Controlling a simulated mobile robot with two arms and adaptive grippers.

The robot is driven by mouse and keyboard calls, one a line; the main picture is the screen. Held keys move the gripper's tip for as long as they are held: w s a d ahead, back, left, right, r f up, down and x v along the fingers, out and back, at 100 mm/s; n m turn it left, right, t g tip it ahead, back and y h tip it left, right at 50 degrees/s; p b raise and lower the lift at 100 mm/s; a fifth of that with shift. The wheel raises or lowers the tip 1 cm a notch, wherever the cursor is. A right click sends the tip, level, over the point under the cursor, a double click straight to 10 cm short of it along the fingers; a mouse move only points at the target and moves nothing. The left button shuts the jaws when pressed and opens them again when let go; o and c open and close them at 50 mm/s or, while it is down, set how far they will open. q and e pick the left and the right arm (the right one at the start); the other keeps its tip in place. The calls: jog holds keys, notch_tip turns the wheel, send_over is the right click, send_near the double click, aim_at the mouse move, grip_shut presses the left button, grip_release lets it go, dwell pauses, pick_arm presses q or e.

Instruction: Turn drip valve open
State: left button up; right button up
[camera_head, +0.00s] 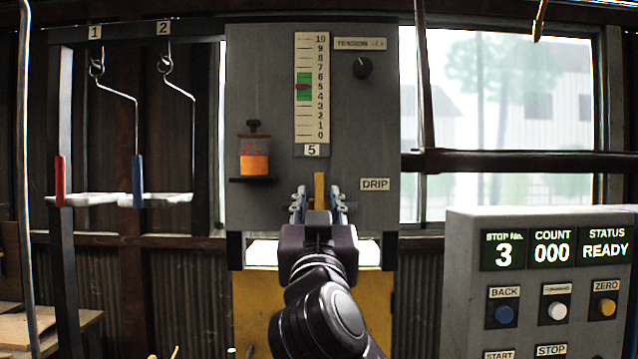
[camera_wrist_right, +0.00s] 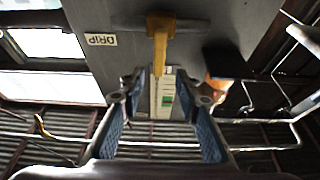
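The drip valve handle, a yellow lever (camera_head: 319,188), is on the grey panel left of the DRIP label (camera_head: 375,184). It points up in the head view. In the right wrist view the gripper (camera_wrist_right: 162,88) is open, with gaps between both fingers and the lever. The valve's base is partly hidden by the gripper in the head view. My left gripper is not in view.
An oiler with orange fluid (camera_head: 254,166) sits on a small shelf left of the valve. The tension scale (camera_head: 312,85) and knob (camera_head: 362,67) are above. Hangers (camera_head: 138,180) hang at left. A control box (camera_head: 540,280) showing READY stands at right.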

aim_at(319, 185)
jog(key=p+x, duration=0.2)
jog(key=x, duration=0.5)
jog(key=shift+d+f+p, duration=0.1)
jog(key=shift+p, duration=0.25)
jog(key=shift+c, duration=0.5)
grip_shut()
